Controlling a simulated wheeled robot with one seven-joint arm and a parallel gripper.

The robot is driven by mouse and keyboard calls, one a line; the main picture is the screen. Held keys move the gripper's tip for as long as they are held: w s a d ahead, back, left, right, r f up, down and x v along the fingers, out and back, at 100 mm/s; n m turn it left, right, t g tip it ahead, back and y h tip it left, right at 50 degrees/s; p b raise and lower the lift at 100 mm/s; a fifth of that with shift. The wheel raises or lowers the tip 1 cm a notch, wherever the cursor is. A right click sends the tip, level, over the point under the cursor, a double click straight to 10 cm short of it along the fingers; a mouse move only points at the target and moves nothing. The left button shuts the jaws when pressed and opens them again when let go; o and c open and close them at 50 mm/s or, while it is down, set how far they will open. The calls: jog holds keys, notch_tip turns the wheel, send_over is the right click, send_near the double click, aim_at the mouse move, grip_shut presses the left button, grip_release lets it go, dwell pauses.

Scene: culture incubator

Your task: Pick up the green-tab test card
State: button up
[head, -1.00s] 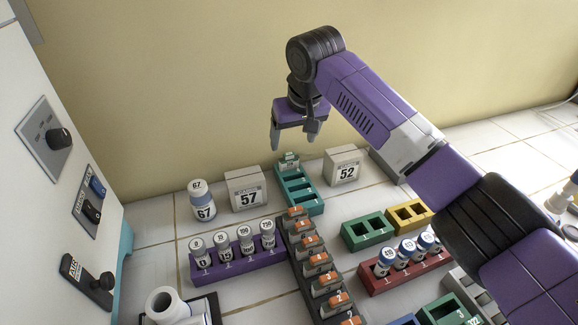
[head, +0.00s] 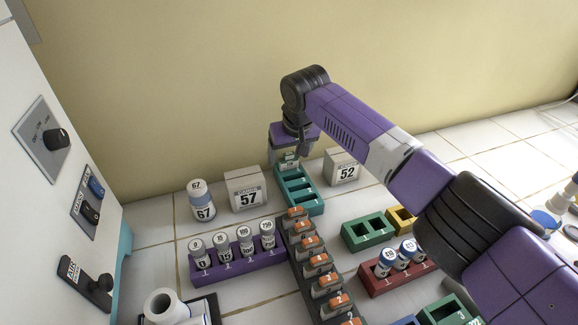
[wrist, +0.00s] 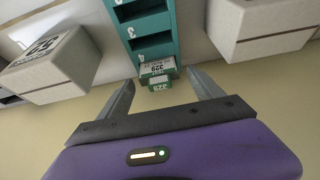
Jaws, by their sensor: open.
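The green-tab test card (head: 288,161) stands in the far slot of a teal rack (head: 306,200). My gripper (head: 290,165) is open, directly over the far end of the rack. In the wrist view its two fingers (wrist: 163,86) lie to either side of the card's tab, with visible gaps. I cannot tell whether the fingertips are level with the card.
White boxes marked 57 (head: 246,188) and 52 (head: 341,168) flank the rack closely. A dark rack of orange-topped cards (head: 305,270), a purple vial rack (head: 240,262) and a green rack (head: 368,232) stand nearer. The wall is close behind.

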jog(key=c, duration=1.4)
jog(key=shift+r, duration=0.1)
